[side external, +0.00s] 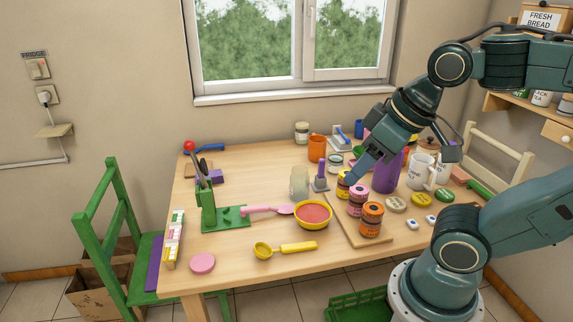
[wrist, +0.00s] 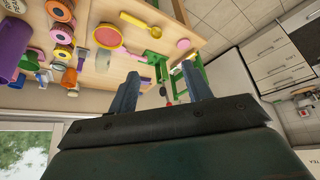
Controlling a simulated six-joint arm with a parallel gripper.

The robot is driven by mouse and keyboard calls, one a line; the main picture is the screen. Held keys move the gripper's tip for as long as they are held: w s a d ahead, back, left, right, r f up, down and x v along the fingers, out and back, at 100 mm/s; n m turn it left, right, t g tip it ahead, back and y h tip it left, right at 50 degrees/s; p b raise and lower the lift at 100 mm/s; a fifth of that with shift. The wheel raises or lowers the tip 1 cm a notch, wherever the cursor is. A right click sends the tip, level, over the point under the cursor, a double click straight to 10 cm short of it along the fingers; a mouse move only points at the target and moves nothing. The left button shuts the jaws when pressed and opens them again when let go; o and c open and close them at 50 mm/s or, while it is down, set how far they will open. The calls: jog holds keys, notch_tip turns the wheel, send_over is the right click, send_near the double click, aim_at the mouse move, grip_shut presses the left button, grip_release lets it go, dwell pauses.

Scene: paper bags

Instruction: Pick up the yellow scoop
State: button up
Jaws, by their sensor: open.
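The yellow scoop (side external: 290,248) lies on the table near its front edge, bowl to the left and handle to the right. It also shows in the wrist view, near the top, as a small yellow scoop (wrist: 141,24). My gripper (side external: 400,174) is open over the right part of the table, around the purple cup and stacked jars, well to the right of and above the scoop. In the wrist view my gripper (wrist: 160,72) has its two fingers apart with nothing between them.
A yellow bowl with red contents (side external: 313,228) stands just behind the scoop, with a pink spatula (side external: 265,210) beside it. Stacked jars (side external: 371,220) on a wooden board are to the right. A pink disc (side external: 202,264) lies left. The table is clear around the scoop's front side.

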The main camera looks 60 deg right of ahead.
jog(key=shift+w, duration=0.1)
jog(key=w+d+f+n+g, duration=0.2)
jog(key=w+d+f+n, duration=0.3)
jog(key=w+f, duration=0.45)
jog(key=w+d+f+n+y, duration=0.1)
jog(key=w+d+f+n, duration=0.1)
jog(key=f, duration=0.5)
jog(key=w+d+f+n+y, duration=0.2)
jog(key=w+d+f, duration=0.1)
jog(key=d+f, duration=0.2)
jog(key=shift+w+d+f, duration=0.2)
jog(key=shift+w+f, duration=0.05)
jog(key=shift+f, duration=0.6)
jog(key=shift+f, duration=0.1)
send_over(299, 245)
jog(key=shift+f, duration=3.85)
jog(key=shift+f, duration=0.1)
